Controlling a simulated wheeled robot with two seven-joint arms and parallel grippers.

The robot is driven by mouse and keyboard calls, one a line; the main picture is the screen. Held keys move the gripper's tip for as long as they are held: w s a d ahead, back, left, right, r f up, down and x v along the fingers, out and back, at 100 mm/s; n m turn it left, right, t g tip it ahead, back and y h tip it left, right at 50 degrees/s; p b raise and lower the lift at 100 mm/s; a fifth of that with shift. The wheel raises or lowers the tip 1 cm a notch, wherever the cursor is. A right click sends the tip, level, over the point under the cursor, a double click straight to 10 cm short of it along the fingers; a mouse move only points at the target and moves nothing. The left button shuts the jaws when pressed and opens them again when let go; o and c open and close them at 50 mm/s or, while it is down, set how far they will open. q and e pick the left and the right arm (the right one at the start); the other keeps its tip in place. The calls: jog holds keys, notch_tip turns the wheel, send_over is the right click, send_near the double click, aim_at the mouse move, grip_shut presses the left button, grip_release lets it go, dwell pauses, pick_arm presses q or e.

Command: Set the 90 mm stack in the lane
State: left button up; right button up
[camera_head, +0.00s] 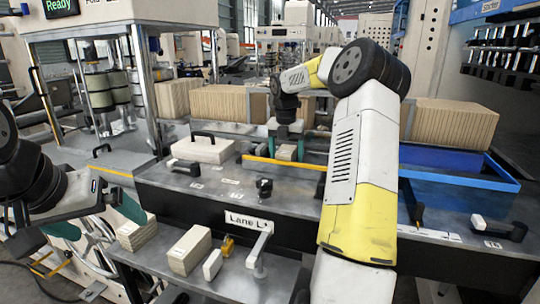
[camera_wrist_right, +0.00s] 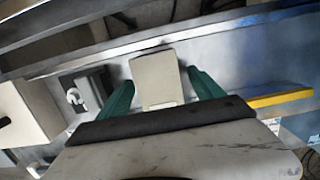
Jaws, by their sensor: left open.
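A small pale stack (camera_head: 287,152) stands on the grey bench beneath my right gripper (camera_head: 286,130). In the right wrist view its pale top (camera_wrist_right: 157,80) lies between the two teal fingers of my right gripper (camera_wrist_right: 160,86), with a gap visible on the right side; the fingers look open. My left gripper (camera_head: 95,220) is open at the left, one teal finger close to the layered stack. I cannot tell which stack is 90 mm.
A "Lane L" sign (camera_head: 250,221) faces the front of the bench. A pale block with a black handle (camera_head: 203,148), a yellow strip (camera_head: 270,161) and a small black knob (camera_head: 264,188) are on the bench. A blue tray (camera_head: 460,182) is at right.

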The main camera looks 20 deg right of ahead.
jog(key=r, duration=0.5)
jog(key=s+r, duration=0.1)
jog(key=r, duration=0.1)
jog(key=shift+a+r, duration=0.2)
jog(key=shift+a, duration=0.15)
jog(key=shift+s+a+r, duration=0.15)
jog(key=shift+a+r, duration=0.15)
jog(key=shift+r, duration=0.1)
jog(key=s+a+r+m+t, duration=0.2)
jog(key=s+a+r+m, duration=0.3)
jog(key=s+a+m, duration=0.7)
jog(key=s+a+f+m+t+y, duration=0.1)
jog(key=s+a+f+m, duration=0.1)
jog(key=s+m, duration=0.6)
jog(key=s+a+f+m+t+y, duration=0.1)
jog(key=s+a+f+m+y, duration=0.1)
jog(key=s+m, duration=0.6)
jog(key=s+f, duration=0.1)
jog(key=s, duration=0.3)
jog(key=shift+s+a+t, duration=0.3)
jog(key=shift+a+t, duration=0.05)
jog(key=shift+t, duration=0.05)
